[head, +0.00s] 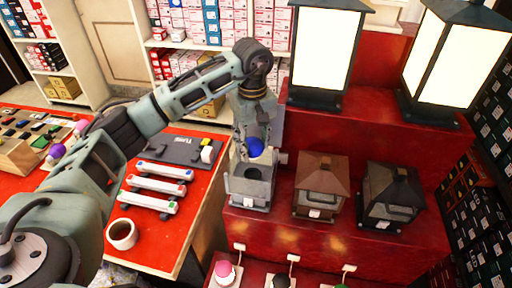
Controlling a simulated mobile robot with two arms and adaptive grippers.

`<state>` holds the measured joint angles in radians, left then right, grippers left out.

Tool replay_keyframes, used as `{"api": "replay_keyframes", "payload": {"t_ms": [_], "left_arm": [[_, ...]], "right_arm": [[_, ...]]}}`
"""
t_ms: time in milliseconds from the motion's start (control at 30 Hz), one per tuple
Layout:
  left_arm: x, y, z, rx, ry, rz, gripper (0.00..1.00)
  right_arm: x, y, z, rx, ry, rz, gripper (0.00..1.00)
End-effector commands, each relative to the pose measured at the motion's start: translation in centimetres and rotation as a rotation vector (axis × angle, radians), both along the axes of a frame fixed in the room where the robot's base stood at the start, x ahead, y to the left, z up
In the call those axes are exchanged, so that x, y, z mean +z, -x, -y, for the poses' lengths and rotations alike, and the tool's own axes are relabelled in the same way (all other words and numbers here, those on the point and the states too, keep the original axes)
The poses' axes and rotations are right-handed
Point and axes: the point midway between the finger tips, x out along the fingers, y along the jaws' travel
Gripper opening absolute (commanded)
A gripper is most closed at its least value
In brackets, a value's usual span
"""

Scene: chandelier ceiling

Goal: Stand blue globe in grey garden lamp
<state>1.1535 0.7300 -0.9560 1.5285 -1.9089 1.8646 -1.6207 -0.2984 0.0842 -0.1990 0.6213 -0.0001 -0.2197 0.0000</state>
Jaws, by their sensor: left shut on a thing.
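My left gripper (252,142) comes in from the left and points down, shut on the blue globe (256,149). The globe is small, round and deep blue. It hangs just above the grey garden lamp (249,194), whose top is open and shows a dark round opening. A gap between globe and opening seems to show, but the exact height is hard to judge. A grey panel, perhaps the lamp's raised lid, stands behind the gripper and is partly hidden. My right gripper is not in view.
A brown lamp (321,187) and a black lamp (391,196) stand to the right on the red stepped stand (380,130). Two large lit lanterns (324,52) stand above. The red table (160,248) on the left holds a mug (122,234) and several white bars.

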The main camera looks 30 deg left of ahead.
Motion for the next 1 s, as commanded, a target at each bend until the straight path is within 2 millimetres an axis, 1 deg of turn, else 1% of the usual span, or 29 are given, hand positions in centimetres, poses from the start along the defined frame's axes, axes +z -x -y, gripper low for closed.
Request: {"api": "replay_keyframes", "payload": {"t_ms": [167, 333, 667, 800, 1000], "left_arm": [[-0.3, -0.1, -0.2, 0.011, 0.0, -0.003, 0.15], [-1.3, -0.1, -0.1, 0.01, 0.002, -0.001, 0.15], [-4.5, -0.1, -0.1, 0.008, 0.001, -0.002, 0.15], [-5.9, -0.1, -0.1, 0.008, 0.0, -0.001, 0.15], [-6.7, -0.1, -0.1, 0.009, 0.001, 0.0, 0.15]], "right_arm": [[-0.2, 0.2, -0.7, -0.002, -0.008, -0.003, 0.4], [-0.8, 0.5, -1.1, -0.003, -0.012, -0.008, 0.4], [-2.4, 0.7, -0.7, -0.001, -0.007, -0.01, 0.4], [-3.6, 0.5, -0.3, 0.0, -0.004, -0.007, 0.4], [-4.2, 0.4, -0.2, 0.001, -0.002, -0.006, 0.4]]}}
